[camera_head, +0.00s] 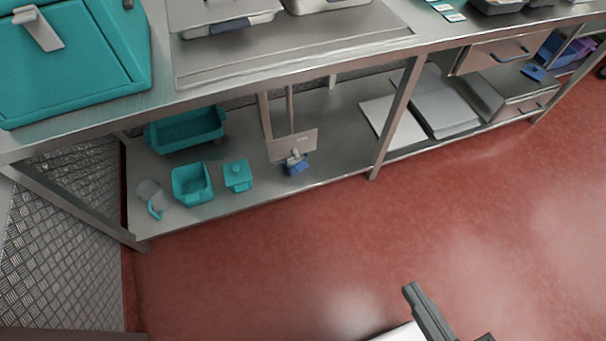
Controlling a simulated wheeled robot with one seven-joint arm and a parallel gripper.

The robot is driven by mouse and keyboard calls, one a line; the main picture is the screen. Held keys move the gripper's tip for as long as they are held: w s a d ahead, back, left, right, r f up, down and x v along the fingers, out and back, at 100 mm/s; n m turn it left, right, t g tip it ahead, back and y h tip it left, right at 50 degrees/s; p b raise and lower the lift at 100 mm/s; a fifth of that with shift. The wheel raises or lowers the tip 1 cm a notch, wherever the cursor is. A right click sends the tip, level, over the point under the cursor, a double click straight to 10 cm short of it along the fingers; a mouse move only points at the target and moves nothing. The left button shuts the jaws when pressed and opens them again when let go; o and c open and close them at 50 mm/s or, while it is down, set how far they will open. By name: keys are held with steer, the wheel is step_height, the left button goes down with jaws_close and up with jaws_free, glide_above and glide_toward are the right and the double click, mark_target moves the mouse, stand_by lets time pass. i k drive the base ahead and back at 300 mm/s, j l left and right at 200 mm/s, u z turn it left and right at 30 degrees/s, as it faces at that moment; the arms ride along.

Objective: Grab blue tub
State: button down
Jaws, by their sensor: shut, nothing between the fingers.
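Several tub-like things show, and I cannot tell which one is the blue tub. A deep blue bin (553,46) is partly visible at the far right. My gripper (413,291) is at the bottom right over the floor, dark grey, partly cut off by the frame edge. It is shut and empty, well apart from the shelf and tubs.
A steel table (290,60) with a lower shelf (335,150) spans the view; its legs stand at left, middle and right. A large teal box (70,65) is on top. A jug (152,195) and a blue-based stand (295,165) are below. The red floor (300,260) is clear.

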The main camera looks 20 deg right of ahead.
mark_target(292, 168)
steer(key=k+l, duration=0.15)
steer(key=k, duration=0.15)
steer(key=i+l, duration=0.1)
steer(key=i, duration=1.45)
